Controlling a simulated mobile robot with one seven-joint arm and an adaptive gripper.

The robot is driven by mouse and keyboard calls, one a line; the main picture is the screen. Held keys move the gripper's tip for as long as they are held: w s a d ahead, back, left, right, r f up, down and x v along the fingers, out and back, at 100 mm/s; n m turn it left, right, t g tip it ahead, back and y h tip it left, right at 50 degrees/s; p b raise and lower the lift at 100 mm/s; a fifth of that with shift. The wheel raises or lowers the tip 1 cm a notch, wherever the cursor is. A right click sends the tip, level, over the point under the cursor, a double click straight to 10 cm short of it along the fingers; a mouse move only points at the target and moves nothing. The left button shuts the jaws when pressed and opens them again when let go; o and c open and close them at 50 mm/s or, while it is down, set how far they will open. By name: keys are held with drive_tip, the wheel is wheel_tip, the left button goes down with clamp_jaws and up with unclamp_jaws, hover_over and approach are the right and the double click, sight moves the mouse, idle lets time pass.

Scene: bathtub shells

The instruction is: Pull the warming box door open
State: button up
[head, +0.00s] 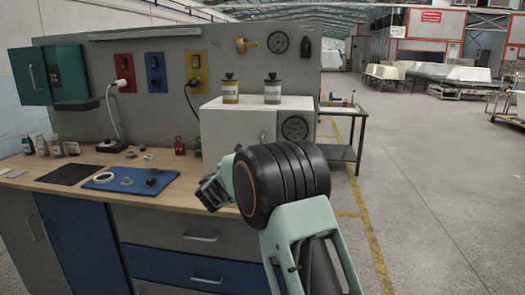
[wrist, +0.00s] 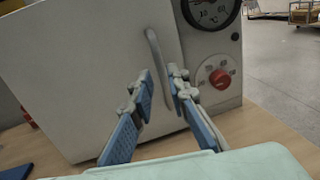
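The warming box (head: 300,104) is a white box on the bench, with a round gauge (head: 294,128) right of its door. The door (head: 238,124) looks shut; it also fills much of the wrist view (wrist: 90,70). Its upright, pale curved handle (wrist: 154,46) is near the door's right edge. My gripper (wrist: 161,76) is open, its two blue-padded fingers apart on either side of the handle's line. I cannot tell whether the fingers touch the handle or how deep it sits between them. In the head view my gripper (head: 213,190) is in front of the box, with my arm hiding the box's lower part.
Two jars (head: 231,91) (head: 272,91) stand on top of the box. A red knob (wrist: 219,79) is below the gauge. A blue mat (head: 120,187) with small parts, bottles (head: 42,146) and a small red item (head: 180,146) are on the bench. Open floor lies right.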

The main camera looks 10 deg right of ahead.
drive_tip(key=shift+x, duration=2.65)
drive_tip(key=shift+c, duration=0.3)
clamp_jaws()
